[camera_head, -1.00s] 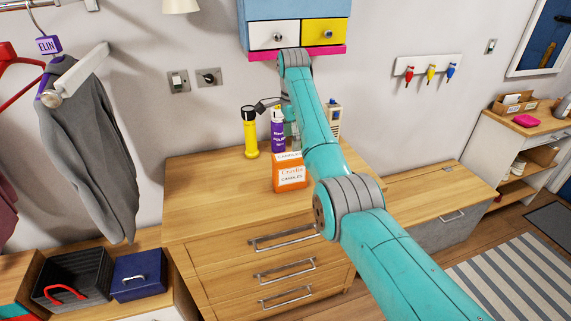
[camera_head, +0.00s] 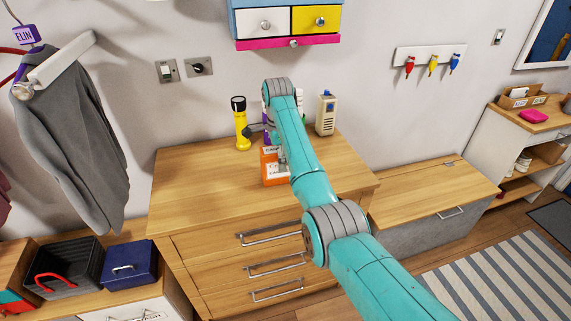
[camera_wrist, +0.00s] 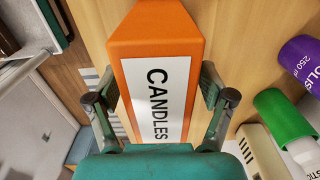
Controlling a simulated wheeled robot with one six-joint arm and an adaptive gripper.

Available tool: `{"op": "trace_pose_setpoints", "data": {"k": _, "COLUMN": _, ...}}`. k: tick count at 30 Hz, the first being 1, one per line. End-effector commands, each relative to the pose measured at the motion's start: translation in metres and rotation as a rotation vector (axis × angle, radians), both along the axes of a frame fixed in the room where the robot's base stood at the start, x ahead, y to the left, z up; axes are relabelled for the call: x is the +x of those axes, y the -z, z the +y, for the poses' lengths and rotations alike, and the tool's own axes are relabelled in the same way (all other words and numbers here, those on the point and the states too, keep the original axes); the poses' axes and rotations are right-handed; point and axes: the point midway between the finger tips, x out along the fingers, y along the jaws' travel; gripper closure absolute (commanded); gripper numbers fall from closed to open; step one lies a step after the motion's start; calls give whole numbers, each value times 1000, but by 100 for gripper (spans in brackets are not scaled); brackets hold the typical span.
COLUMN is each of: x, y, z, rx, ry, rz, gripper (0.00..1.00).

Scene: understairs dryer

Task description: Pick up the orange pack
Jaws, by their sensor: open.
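The orange pack (camera_head: 270,173) stands on the wooden chest of drawers (camera_head: 190,190), partly hidden behind my arm in the head view. In the wrist view the orange pack (camera_wrist: 155,35) fills the middle, with a white label reading "CANDLES". My gripper (camera_wrist: 159,88) is open, with one finger on each side of the pack. A gap seems to show on the right side; I cannot tell whether the left finger touches it. The head view mostly hides the gripper behind the arm.
A yellow torch (camera_head: 241,124) stands left of my arm, and a beige device (camera_head: 326,113) stands right of it. A purple can (camera_wrist: 300,60) and a green-capped bottle (camera_wrist: 283,115) are close to the pack. Small wall drawers (camera_head: 262,20) hang above. The chest's front top is clear.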

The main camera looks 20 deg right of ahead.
Motion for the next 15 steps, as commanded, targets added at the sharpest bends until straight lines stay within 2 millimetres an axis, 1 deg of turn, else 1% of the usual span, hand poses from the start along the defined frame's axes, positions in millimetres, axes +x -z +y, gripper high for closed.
{"op": "trace_pose_setpoints", "data": {"k": 2, "x": 0, "y": 5, "z": 4, "rx": 0, "ry": -1, "rz": -1, "gripper": 19}}
{"op": "trace_pose_setpoints", "data": {"k": 7, "x": 0, "y": 5, "z": 4, "rx": 0, "ry": -1, "rz": -1, "gripper": 19}}
{"op": "trace_pose_setpoints", "data": {"k": 8, "x": 0, "y": 5, "z": 4, "rx": 0, "ry": -1, "rz": -1, "gripper": 21}}
{"op": "trace_pose_setpoints", "data": {"k": 9, "x": 0, "y": 5, "z": 4, "rx": 0, "ry": -1, "rz": -1, "gripper": 31}}
{"op": "trace_pose_setpoints", "data": {"k": 11, "x": 0, "y": 5, "z": 4, "rx": 0, "ry": -1, "rz": -1, "gripper": 46}}
{"op": "trace_pose_setpoints", "data": {"k": 12, "x": 0, "y": 5, "z": 4, "rx": 0, "ry": -1, "rz": -1, "gripper": 56}}
{"op": "trace_pose_setpoints", "data": {"k": 14, "x": 0, "y": 5, "z": 4, "rx": 0, "ry": -1, "rz": -1, "gripper": 71}}
{"op": "trace_pose_setpoints", "data": {"k": 15, "x": 0, "y": 5, "z": 4, "rx": 0, "ry": -1, "rz": -1, "gripper": 81}}
